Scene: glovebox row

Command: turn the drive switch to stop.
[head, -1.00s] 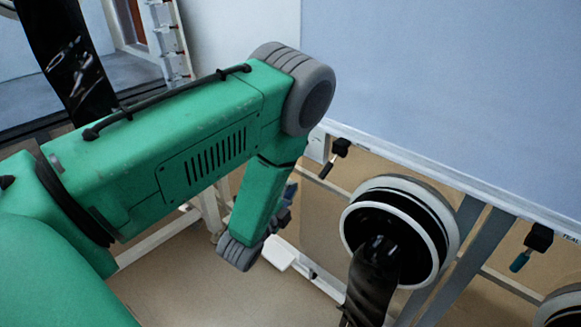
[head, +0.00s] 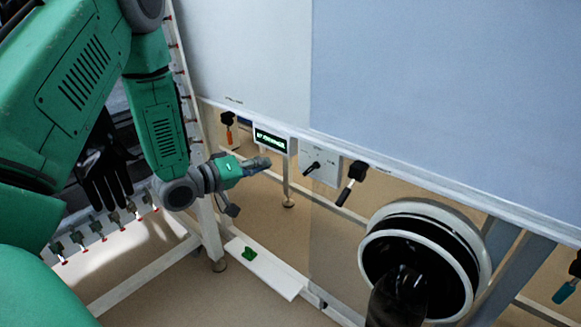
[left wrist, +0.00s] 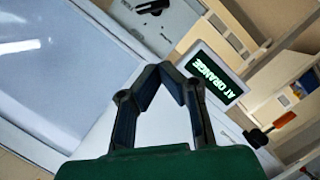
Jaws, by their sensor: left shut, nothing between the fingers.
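The drive switch (head: 320,165) is a white plate with a black knob under the front rail of the glovebox. In the head view its knob slants to the lower left; its markings are too small to read. Part of the switch shows at the top edge of the left wrist view (left wrist: 152,7). My left gripper (head: 262,163) is shut and empty, left of the switch and apart from it, below the display. In the left wrist view my fingers (left wrist: 163,72) meet at the tips with nothing between them. My right gripper is not in view.
A small display (head: 270,141) left of the switch reads "AT ORANGE" in the left wrist view (left wrist: 214,76). An orange-tipped handle (head: 229,130) and a black handle (head: 352,182) flank them. A round glove port (head: 470,240) stands at right. A white beam (head: 265,272) with a green piece is below.

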